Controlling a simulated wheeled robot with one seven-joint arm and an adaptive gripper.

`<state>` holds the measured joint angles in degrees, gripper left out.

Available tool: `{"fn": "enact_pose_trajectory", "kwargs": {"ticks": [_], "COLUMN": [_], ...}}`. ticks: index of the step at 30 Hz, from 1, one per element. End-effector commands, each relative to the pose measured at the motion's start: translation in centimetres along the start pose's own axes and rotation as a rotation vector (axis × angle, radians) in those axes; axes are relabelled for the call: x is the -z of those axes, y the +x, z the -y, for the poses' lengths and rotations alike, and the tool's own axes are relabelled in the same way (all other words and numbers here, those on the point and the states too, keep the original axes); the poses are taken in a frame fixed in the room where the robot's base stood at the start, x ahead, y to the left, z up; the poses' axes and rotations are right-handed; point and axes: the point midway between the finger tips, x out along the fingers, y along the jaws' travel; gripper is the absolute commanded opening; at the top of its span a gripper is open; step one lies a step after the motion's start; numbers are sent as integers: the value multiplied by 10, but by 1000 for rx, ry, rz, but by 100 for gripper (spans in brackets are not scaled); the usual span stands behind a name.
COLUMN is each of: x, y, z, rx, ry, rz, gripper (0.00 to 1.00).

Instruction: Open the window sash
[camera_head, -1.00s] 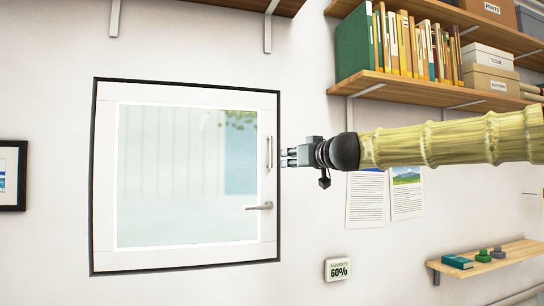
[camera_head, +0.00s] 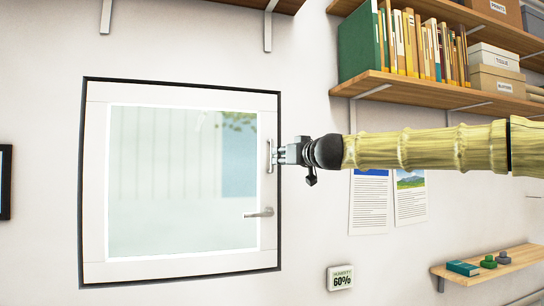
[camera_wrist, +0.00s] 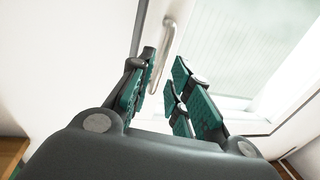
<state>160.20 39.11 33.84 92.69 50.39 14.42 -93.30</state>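The window sash (camera_head: 95,190) is white around a pale glass pane (camera_head: 180,180) and appears flush in its dark surround. A vertical pull handle (camera_head: 269,156) is on its right side, with a horizontal grey lever (camera_head: 259,213) below. My gripper (camera_head: 278,153) is at the pull handle from the right. In the wrist view my gripper (camera_wrist: 160,92) has its green-padded fingers apart. The pull handle (camera_wrist: 157,66) shows in the gap, nearer the left finger; whether they touch is unclear. The sash (camera_wrist: 203,68) also shows there.
Wall shelves with books (camera_head: 415,45) and boxes (camera_head: 495,67) are above my arm. Pinned sheets (camera_head: 370,205) hang below it. A humidity display (camera_head: 340,278) and a small low shelf (camera_head: 490,264) are at lower right. The wall around the window is mostly bare.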

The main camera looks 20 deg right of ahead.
Motion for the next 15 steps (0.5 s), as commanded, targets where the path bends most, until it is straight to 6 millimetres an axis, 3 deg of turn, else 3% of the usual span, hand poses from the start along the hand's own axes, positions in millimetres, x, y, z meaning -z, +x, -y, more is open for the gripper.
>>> {"fn": "enact_pose_trajectory", "kwargs": {"ticks": [15], "x": [1], "y": [48], "z": [2], "rx": [2], "ry": [1], "rz": [0], "gripper": [19]}}
